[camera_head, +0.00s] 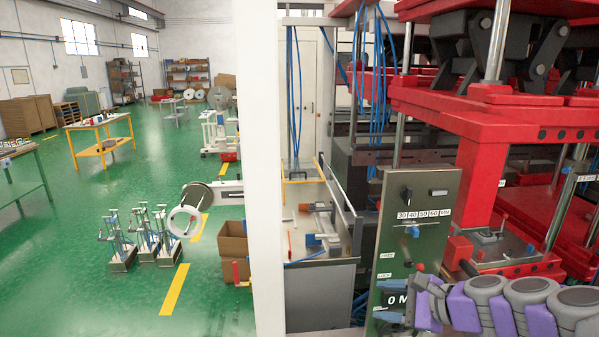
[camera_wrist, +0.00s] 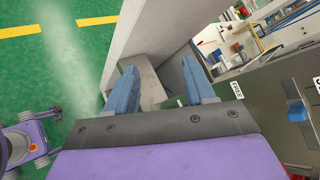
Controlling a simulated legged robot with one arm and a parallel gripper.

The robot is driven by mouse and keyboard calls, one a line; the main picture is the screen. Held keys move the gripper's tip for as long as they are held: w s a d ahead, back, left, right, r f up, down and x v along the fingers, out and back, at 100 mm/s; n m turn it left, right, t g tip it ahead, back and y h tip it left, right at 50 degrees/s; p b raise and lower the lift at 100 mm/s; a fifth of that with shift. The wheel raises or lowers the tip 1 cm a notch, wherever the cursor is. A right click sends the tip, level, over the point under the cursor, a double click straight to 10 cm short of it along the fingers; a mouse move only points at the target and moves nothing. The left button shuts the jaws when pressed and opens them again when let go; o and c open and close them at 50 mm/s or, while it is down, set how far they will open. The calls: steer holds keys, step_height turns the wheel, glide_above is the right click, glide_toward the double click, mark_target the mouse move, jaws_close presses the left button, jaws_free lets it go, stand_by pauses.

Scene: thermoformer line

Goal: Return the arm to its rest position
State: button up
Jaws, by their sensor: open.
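My arm (camera_head: 495,305), with purple and grey links, reaches in from the lower right of the head view. Its end is in front of the lower part of a grey-green control panel (camera_head: 442,205) and hides some of it. In the wrist view my gripper (camera_wrist: 163,84) shows two blue fingers spread wide apart, with nothing between them. Beyond the fingers are a pale post (camera_wrist: 160,35) and the panel's edge. The panel carries a dark knob (camera_head: 405,195), a blue switch (camera_head: 412,231) and a red-topped control (camera_head: 419,268). A blue switch (camera_wrist: 297,110) also shows right of the fingers.
The red thermoformer frame (camera_head: 480,160) stands close behind the arm on the right. A white column (camera_head: 257,170) divides the head view. A workbench (camera_head: 320,272) stands beyond the panel. Open green floor (camera_head: 85,285) lies left, with small stands (camera_head: 155,240) and a cardboard box (camera_head: 233,240).

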steer(key=s+a+f+n+g+h+b, duration=0.2)
steer(key=s+a+f+n+g, duration=0.3)
steer(key=s, duration=0.4)
steer(key=s+a+f+n+g+h+b, duration=0.1)
steer(key=s+a+f+n+g, duration=0.15)
steer(key=s+a+n, duration=0.55)
steer(key=s+d+f+n+g+h+b, duration=0.1)
steer(key=s+d+f+n+h, duration=0.1)
steer(key=s, duration=0.6)
steer(key=s+d+f+n+g+h+b, duration=0.1)
steer(key=s+d+f+n+h, duration=0.2)
steer(key=s, duration=0.4)
steer(key=d+f, duration=0.1)
steer(key=d, duration=0.1)
steer(key=shift+s+d+f+g+h+b, duration=0.15)
steer(key=shift+s+d+g+h+b, duration=0.15)
steer(key=shift+s+d+g+h, duration=0.1)
